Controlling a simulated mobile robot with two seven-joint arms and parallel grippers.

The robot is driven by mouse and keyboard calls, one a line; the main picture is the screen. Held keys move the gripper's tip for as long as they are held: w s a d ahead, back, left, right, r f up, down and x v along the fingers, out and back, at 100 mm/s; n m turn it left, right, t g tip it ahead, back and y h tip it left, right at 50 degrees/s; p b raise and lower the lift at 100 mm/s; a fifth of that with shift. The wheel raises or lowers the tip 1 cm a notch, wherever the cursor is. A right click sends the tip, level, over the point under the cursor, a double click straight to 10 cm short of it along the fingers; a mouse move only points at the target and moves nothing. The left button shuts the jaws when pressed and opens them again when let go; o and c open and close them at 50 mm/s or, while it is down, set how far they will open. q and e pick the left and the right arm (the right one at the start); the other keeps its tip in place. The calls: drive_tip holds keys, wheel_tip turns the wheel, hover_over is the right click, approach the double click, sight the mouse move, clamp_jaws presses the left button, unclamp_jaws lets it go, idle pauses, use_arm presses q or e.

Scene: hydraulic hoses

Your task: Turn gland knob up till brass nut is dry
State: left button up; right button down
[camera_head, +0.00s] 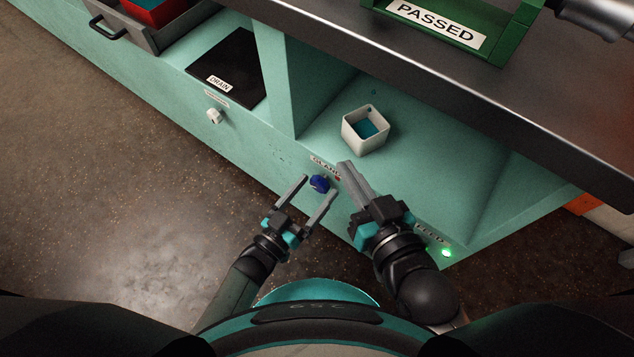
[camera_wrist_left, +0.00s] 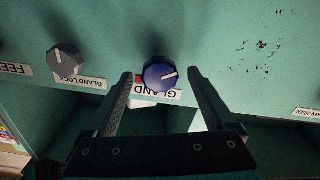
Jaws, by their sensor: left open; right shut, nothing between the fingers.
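The blue gland knob (camera_head: 319,184) is on the front face of the teal bench, below its GLAND label. My right gripper (camera_head: 347,167) is shut and empty, at the bench edge right of the knob. I cannot make out the brass nut in either view.
A white cup (camera_head: 347,131) with blue liquid stands in the bay behind the knob. A grey GLAND LOCK knob (camera_wrist_left: 63,59) is beside the gland knob. A white drain knob (camera_head: 214,116), a green light (camera_head: 446,252) and a green PASSED tray (camera_head: 490,51) also show.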

use_arm(q)
drive_tip(key=shift+c, duration=0.2)
drive_tip(key=c, duration=1.3)
use_arm(e)
drive_tip(key=shift+d, duration=0.1)
use_arm(q)
drive_tip(key=shift+m, duration=0.3)
drive_tip(key=m, duration=0.8)
drive_tip(key=shift+b, duration=0.3)
drive_tip(key=m, duration=0.2)
drive_tip(key=shift+m, duration=0.6)
use_arm(e)
drive_tip(key=shift+s+a+r+t+y, duration=0.4)
drive_tip(key=shift+a+r+t, duration=0.2)
drive_tip(key=shift+t, duration=0.3)
use_arm(q)
drive_tip(key=shift+r, duration=0.1)
use_arm(e)
drive_tip(key=shift+d+f, duration=0.1)
